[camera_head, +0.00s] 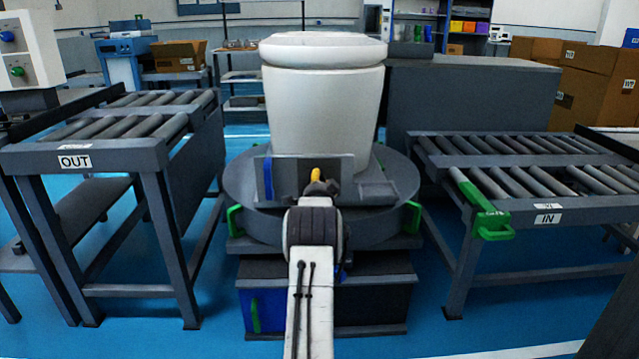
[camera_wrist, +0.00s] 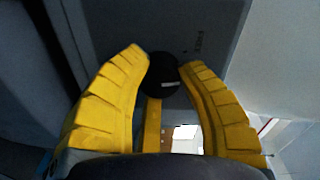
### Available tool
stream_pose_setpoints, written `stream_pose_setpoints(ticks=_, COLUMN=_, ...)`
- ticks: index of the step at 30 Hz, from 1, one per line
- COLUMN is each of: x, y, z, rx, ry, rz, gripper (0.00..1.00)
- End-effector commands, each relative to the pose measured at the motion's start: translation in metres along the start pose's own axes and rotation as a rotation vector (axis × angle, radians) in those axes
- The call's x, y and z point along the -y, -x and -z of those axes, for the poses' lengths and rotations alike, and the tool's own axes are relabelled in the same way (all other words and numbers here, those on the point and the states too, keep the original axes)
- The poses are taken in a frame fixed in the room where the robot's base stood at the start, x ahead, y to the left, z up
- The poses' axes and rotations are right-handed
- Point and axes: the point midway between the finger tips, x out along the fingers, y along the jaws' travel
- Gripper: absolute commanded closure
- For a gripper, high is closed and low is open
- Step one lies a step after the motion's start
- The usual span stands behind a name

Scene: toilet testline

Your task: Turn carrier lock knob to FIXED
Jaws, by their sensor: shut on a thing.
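The carrier lock knob (camera_wrist: 160,70) is a round black knob with a short white mark on its lower right side. It sits on a dark grey panel (camera_wrist: 120,25) in the wrist view. My gripper (camera_wrist: 165,66) has two yellow ribbed fingers closed on the knob from both sides. In the head view, my gripper (camera_head: 316,174) reaches the grey upright panel (camera_head: 343,168) in front of the turntable. The knob is hidden there behind my arm and gripper.
A white toilet (camera_head: 325,100) stands on the round grey turntable (camera_head: 240,190). The OUT roller conveyor (camera_head: 75,161) is on the left, the IN conveyor (camera_head: 547,218) on the right. A green stop handle (camera_head: 490,220) hangs at its corner. Blue floor lies between them.

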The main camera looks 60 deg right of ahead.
Motion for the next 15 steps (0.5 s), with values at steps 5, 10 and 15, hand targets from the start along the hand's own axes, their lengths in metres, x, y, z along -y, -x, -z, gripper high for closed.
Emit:
stream_pose_setpoints(ticks=5, x=0.0054, y=-0.0005, z=0.0033, rx=-0.006, ry=-0.01, rz=0.011, gripper=0.98)
stream_pose_setpoints(ticks=10, x=0.0057, y=-0.0005, z=0.0033, rx=-0.006, ry=-0.01, rz=0.012, gripper=0.98)
stream_pose_setpoints(ticks=15, x=0.0057, y=-0.0005, z=0.0031, rx=-0.005, ry=-0.009, rz=0.012, gripper=0.59)
